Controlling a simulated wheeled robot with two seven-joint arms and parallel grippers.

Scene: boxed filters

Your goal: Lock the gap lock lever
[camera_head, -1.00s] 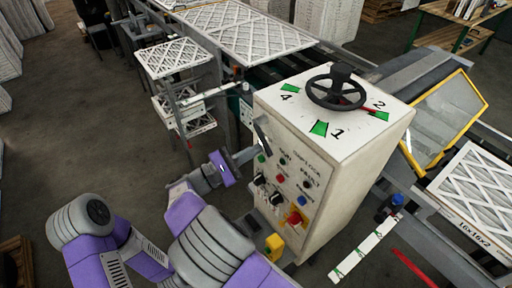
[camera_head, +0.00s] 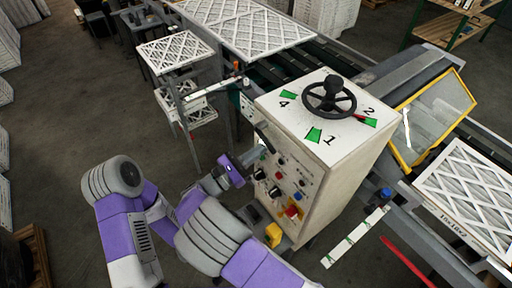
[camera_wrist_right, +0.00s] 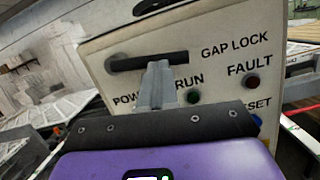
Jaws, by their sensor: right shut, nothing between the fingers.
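The gap lock lever (camera_wrist_right: 150,62) is a black bar on the white control panel (camera_wrist_right: 220,65), lying nearly horizontal in the right wrist view, left of the GAP LOCK label. In the head view the dark lever (camera_head: 264,136) shows at the upper left of the cabinet's front. My right gripper (camera_wrist_right: 158,68) is shut and empty, its grey fingertips just below the lever's middle and overlapping its lower edge in the picture. I cannot tell whether they touch it. In the head view the right gripper (camera_head: 260,151) is close to the panel, below the lever. My left gripper is out of view.
Knobs and buttons, including a red one (camera_head: 291,212), sit below the lever. A black handwheel (camera_head: 330,97) tops the cabinet (camera_head: 345,165). A yellow box (camera_head: 274,235) is low on the front. Filters lie on a stand (camera_head: 175,53) and conveyor. Open floor lies left.

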